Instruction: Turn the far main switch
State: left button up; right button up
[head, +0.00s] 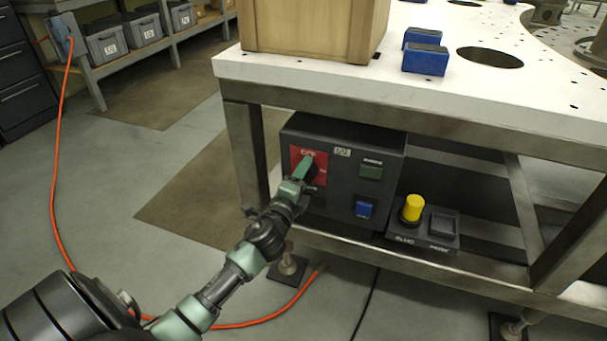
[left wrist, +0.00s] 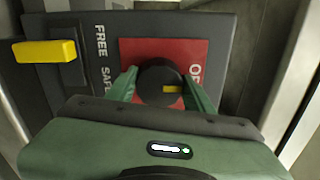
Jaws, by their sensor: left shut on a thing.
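The main switch is a round black knob (left wrist: 158,84) with a yellow mark, on a red plate (head: 297,155) at the upper left of a dark control box (head: 341,143). My left gripper (head: 307,168) reaches the red plate in the head view and largely hides the knob there. In the left wrist view its two green fingers (left wrist: 162,88) are shut on the knob, one on each side. The yellow mark points right in that view, towards partly hidden lettering that starts "OF". My right gripper is out of view.
The box also has a green button (head: 371,170), a blue button (head: 363,209) and, in the wrist view, a yellow lever (left wrist: 44,51) by "FREE" and "SAFE". A yellow button (head: 411,207) stands right. The white tabletop (head: 300,74) overhangs; an orange cable (head: 56,190) crosses the floor.

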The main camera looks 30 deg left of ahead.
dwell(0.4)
pick_arm(q)
jog(key=o, duration=1.4)
jog(key=shift+c, duration=0.2)
jog(key=v, duration=0.7)
jog(key=shift+s+p, duration=0.3)
jog(key=shift+s, duration=0.1)
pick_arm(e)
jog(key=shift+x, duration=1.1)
pick_arm(q)
jog(key=shift+d+f, duration=0.1)
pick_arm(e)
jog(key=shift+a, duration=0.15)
